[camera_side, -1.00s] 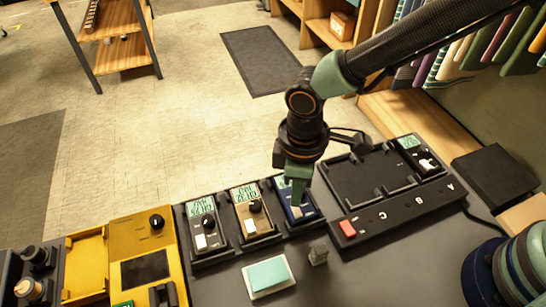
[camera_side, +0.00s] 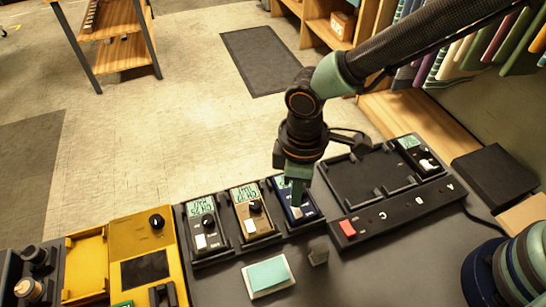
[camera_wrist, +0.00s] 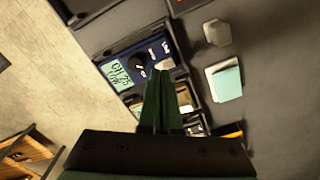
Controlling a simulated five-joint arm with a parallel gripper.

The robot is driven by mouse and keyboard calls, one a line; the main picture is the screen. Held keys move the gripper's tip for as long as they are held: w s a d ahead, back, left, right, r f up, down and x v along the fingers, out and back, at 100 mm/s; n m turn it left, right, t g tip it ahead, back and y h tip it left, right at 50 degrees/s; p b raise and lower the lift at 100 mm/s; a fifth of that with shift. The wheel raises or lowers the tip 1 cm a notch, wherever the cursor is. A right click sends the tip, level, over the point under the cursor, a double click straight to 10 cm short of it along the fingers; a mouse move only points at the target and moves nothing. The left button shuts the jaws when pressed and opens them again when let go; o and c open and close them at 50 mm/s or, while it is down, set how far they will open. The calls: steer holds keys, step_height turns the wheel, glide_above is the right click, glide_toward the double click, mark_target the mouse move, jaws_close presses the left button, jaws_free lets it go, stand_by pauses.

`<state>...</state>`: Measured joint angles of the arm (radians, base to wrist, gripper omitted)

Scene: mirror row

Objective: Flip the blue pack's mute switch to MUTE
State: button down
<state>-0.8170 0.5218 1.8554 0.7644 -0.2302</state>
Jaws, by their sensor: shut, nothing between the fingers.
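The blue pack (camera_side: 283,199) lies in a black cradle at the right end of a row of three packs. It also shows in the wrist view (camera_wrist: 127,57), with a lit green screen (camera_wrist: 117,73), a black knob and white lettering. My gripper (camera_side: 296,199) points down over the lower part of the blue pack, its green fingers closed together with nothing held. In the wrist view the fingertips (camera_wrist: 160,74) reach the pack's face beside the knob. A pale switch (camera_side: 306,211) shows beside the fingertips in the side view. Its exact position is partly hidden by the fingers.
A tan pack (camera_side: 244,213) and a dark grey pack (camera_side: 202,219) sit left of the blue one. A black charging tray (camera_side: 362,186) with a red switch (camera_side: 347,228) stands right. A teal sticky-note pad (camera_side: 268,273) and a small grey block (camera_side: 318,250) lie in front.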

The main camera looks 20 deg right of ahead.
steer(key=shift+f, duration=0.9)
stand_by(0.3)
steer(key=shift+r, duration=3.5)
steer(key=shift+w+d+r, duration=0.1)
steer(key=shift+r, duration=0.05)
steer(key=w+d+r+m+t+y, duration=0.1)
steer(key=w+d+r+m, duration=0.15)
steer(key=d+r, duration=0.4)
steer(key=w+d+r+m+t, duration=0.2)
steer(key=d+r+m, duration=0.1)
steer(key=d, duration=0.6)
steer(key=s+d+r+m+t, duration=0.1)
steer(key=s+d+r+m, duration=0.1)
steer(key=d, duration=0.5)
steer(key=s+d+r+m+t+h, duration=0.1)
steer(key=s+d+r+m, duration=0.1)
steer(key=d+m, duration=0.2)
steer(key=d, duration=0.3)
steer(key=shift+s+d+t, duration=0.3)
steer(key=shift+d, duration=0.05)
